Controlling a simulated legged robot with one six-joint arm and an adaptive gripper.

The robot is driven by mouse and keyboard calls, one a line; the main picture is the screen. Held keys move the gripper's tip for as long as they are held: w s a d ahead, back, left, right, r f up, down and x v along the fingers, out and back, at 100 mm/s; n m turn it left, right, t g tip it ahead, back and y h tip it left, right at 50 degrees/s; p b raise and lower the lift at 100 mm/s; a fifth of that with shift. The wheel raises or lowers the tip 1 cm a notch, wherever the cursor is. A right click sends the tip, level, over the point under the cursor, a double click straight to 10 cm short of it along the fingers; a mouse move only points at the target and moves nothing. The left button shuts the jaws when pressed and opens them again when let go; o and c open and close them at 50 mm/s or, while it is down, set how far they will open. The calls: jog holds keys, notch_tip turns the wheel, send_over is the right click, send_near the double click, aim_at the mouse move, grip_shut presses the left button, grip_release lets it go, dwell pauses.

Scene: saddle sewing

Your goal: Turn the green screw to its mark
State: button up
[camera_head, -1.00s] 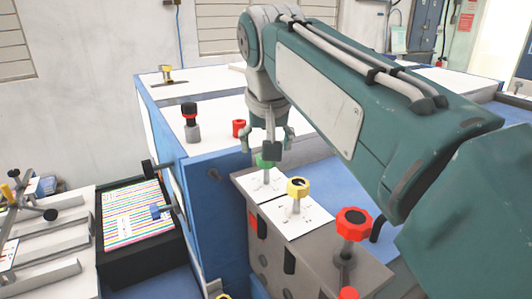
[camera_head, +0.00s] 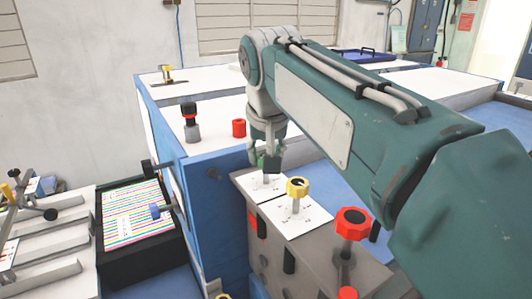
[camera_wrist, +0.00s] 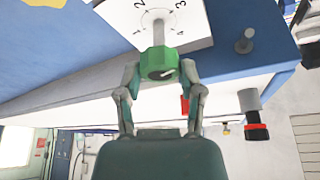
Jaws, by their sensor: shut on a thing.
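The green screw (camera_wrist: 160,62) stands on a white card with printed numbers (camera_wrist: 110,15) in the wrist view. My gripper (camera_wrist: 160,75) is shut on its green head, one finger on each side. A light mark shows on the top of the head. In the head view the green screw (camera_head: 262,162) is mostly hidden behind my gripper (camera_head: 268,160). It stands at the left end of the grey block, on a white card (camera_head: 258,188).
A yellow screw (camera_head: 297,188) stands close to the right of the green one, and a red screw (camera_head: 352,223) further right. A blue cabinet (camera_head: 215,200) behind carries a black-and-red knob (camera_head: 190,120) and a red knob (camera_head: 239,128).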

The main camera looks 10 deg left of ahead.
jog(key=shift+f+n, duration=0.1)
jog(key=shift+n, duration=0.2)
jog(key=n+y, duration=0.1)
jog(key=n, duration=0.1)
jog(key=shift+n+g, duration=0.3)
jog(key=n+g+y, duration=0.1)
jog(key=n, duration=0.3)
jog(key=shift+f+n, duration=0.1)
jog(key=shift+n, duration=0.2)
jog(key=n, duration=0.2)
jog(key=n+g+y, duration=0.1)
jog(key=n, duration=0.1)
jog(key=shift+w+d+g, duration=0.1)
jog(key=shift+g, duration=0.2)
jog(key=shift+n+g, duration=0.7)
jog(key=shift+n, duration=1.3)
jog(key=o, duration=1.2)
jog(key=shift+w, duration=0.1)
jog(key=shift+c, duration=0.2)
